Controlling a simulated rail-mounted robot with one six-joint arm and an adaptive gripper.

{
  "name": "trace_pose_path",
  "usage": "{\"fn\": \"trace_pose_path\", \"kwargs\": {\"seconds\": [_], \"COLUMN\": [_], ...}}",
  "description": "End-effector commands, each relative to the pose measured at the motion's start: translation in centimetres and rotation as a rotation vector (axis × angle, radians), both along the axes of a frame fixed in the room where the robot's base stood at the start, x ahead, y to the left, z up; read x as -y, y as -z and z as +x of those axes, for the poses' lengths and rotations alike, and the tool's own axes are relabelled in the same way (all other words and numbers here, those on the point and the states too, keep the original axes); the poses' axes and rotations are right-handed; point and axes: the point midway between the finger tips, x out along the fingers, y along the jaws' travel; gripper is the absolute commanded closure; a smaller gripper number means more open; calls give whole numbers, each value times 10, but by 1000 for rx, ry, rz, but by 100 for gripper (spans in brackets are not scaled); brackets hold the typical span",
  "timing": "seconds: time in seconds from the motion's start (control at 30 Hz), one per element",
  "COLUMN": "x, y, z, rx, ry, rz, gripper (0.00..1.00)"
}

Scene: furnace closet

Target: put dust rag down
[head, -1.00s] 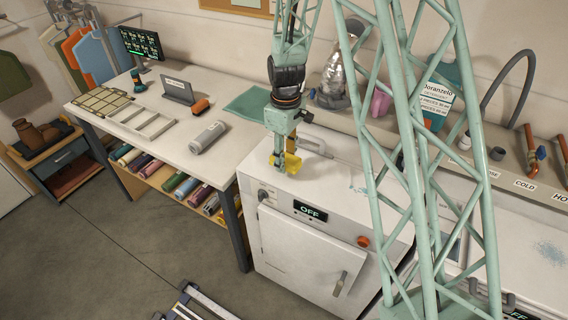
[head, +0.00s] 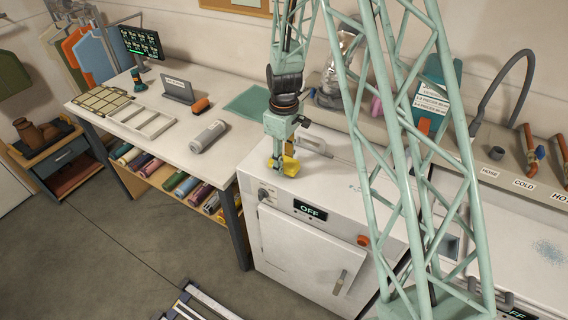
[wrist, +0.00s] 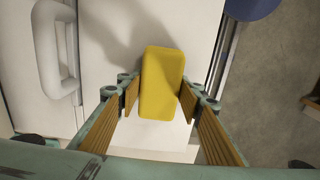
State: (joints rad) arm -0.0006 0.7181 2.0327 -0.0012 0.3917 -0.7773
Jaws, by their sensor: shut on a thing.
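The thing in my gripper is a yellow, rounded block (head: 290,168), which I take to be the dust rag. It also shows in the wrist view (wrist: 161,80), snug between the finger pads. My gripper (head: 282,162) is shut on it and points down over the front left of the white furnace top (head: 325,185). The yellow block is at or very close to that surface; I cannot tell whether it touches. Its far side is partly hidden by the fingers in the head view.
A white handle (wrist: 55,50) stands on the furnace top beside the gripper. The furnace front has an OFF display (head: 310,210) and an orange knob (head: 362,240). To the left, a workbench holds a grey cylinder (head: 208,137) and a green mat (head: 247,102). The furnace top to the right is mostly clear.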

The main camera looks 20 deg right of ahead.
Motion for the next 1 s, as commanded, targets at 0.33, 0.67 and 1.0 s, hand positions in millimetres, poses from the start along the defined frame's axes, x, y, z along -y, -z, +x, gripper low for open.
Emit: {"fn": "trace_pose_path", "kwargs": {"seconds": [0.33,0.67,1.0], "x": [0,0,0], "y": [7,12,11], "z": [0,0,0], "rx": [1,0,0], "ry": [0,0,0], "rz": [0,0,0], "gripper": [78,78,53]}}
